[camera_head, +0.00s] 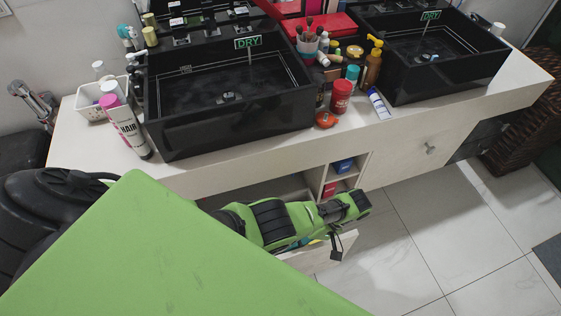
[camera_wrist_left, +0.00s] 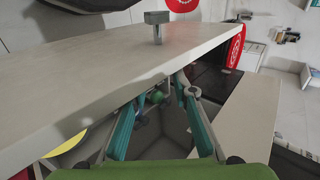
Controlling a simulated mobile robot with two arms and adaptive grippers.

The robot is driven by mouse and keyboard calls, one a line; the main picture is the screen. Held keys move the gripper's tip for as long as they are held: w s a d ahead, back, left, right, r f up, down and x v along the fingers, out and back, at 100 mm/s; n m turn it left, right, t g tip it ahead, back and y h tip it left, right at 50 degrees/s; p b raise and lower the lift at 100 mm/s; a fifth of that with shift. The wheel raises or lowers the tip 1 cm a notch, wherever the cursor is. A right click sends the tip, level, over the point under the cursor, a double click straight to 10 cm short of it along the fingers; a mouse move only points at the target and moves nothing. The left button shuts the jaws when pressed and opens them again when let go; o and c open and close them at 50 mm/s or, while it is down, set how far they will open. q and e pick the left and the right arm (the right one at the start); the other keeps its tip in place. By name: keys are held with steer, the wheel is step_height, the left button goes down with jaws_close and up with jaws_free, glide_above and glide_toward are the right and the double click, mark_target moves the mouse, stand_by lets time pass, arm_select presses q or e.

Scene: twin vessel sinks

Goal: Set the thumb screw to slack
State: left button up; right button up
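I cannot make out a thumb screw for certain in either view. In the left wrist view a grey T-shaped knob (camera_wrist_left: 157,25) stands out from a pale board (camera_wrist_left: 80,85); I cannot tell whether it turns. My left gripper (camera_wrist_left: 160,92) shows there with its two teal fingers apart beside the board's edge, below the knob and not touching it. A small green round thing (camera_wrist_left: 156,97) shows between or behind the fingers, but I see no grip on it. In the head view the left gripper (camera_head: 337,246) is low by an open drawer (camera_head: 345,240), partly hidden by its arm. My right gripper is not in view.
Two black vessel sinks (camera_head: 230,120) (camera_head: 450,60) stand on the white counter (camera_head: 210,175). A hair tube (camera_head: 129,128), red jar (camera_head: 341,97) and several bottles crowd the counter. A cabinet door with a knob (camera_head: 430,150) is at the right. The tiled floor (camera_head: 440,230) there is clear.

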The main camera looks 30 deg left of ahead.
arm_select(q)
steer(key=v, duration=0.5)
stand_by(0.4)
